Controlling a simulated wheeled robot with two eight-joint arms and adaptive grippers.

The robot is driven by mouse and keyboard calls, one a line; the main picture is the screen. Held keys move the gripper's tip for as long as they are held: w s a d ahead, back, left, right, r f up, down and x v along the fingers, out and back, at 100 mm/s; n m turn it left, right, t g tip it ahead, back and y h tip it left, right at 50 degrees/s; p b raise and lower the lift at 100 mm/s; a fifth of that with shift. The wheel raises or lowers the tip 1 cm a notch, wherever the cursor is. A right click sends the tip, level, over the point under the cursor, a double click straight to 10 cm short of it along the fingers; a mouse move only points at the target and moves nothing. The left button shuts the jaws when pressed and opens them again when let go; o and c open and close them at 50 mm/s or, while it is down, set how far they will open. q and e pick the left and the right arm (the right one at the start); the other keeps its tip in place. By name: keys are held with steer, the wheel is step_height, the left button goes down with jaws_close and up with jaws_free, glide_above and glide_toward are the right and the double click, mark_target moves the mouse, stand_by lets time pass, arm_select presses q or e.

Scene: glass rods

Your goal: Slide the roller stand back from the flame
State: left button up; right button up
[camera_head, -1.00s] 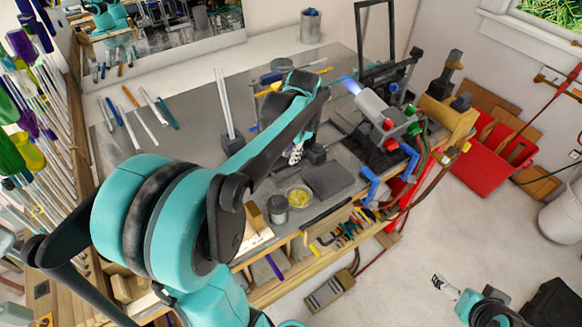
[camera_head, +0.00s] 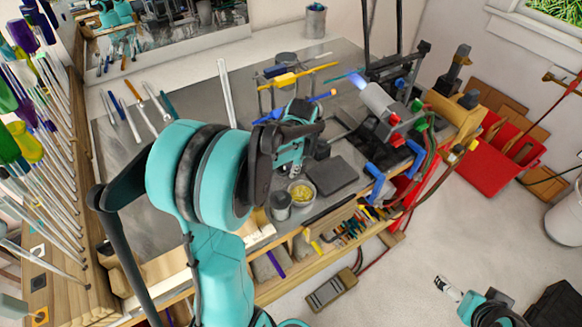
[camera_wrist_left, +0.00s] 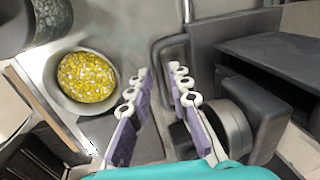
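A wire stand (camera_head: 262,101) that looks like the roller stand is at the back middle of the bench in the head view, with a yellow rod (camera_head: 322,70) and a blue rod (camera_head: 318,98) across it. The torch (camera_head: 380,102) is to its right, and its blue flame (camera_head: 357,78) points toward the stand. My left gripper (camera_head: 293,168) is in front of the stand, near a bowl of yellow grains. In the left wrist view its fingers (camera_wrist_left: 160,74) are apart with nothing gripped. My right gripper (camera_head: 444,286) is at the lower right, off the bench; its opening is unclear.
The bowl of yellow grains (camera_head: 301,191), a grey jar (camera_head: 280,206) and a dark flat pad (camera_head: 334,176) are near the front edge. Blue clamps (camera_head: 380,170) and hoses are at the right. Several loose rods lie at the left. The grey bench between is partly clear.

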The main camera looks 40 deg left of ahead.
arm_select(q)
jaws_close()
steer(key=shift+s+a, duration=0.35)
steer(key=shift+s, duration=0.55)
steer(key=shift+s+a, duration=0.1)
steer(key=shift+o, duration=0.3)
jaws_free()
step_height(320, 180, up, 12)
steer(key=d, duration=0.2)
steer(key=shift+s, duration=0.35)
steer(key=shift+d+f, duration=0.1)
steer(key=shift+f, duration=0.05)
